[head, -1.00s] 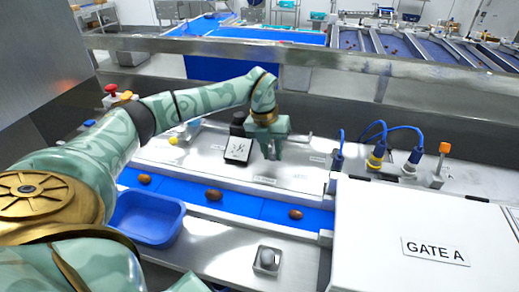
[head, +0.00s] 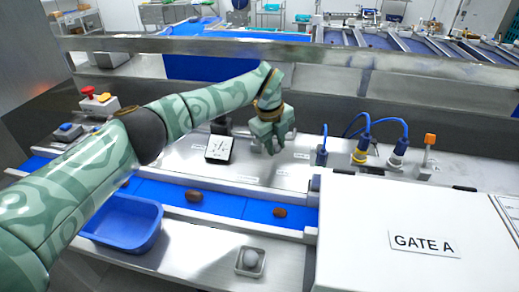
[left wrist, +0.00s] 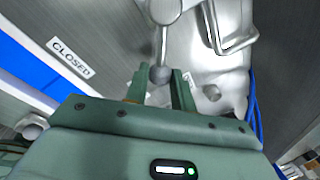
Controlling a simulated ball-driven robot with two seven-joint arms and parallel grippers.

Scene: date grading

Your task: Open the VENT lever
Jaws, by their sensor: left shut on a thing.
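My left gripper (head: 272,149) is over the grey panel behind the blue belt, fingers pointing down. In the left wrist view its fingers (left wrist: 160,90) are on either side of a metal lever's round knob (left wrist: 159,75), shut on it. The lever's rod (left wrist: 160,40) runs away from the knob towards a silver housing (left wrist: 210,35). A label reading CLOSED (left wrist: 70,57) lies to the left of the lever. In the head view the gripper hides most of the lever, and the small panel labels are too small to read. My right gripper is not in view.
A small display (head: 219,149) stands left of the gripper. Blue-cabled plugs (head: 362,150) and an orange-topped switch (head: 428,143) are to the right. The white GATE A box (head: 400,215) fills the right front. A blue tray (head: 125,225) and dates (head: 194,196) are in front.

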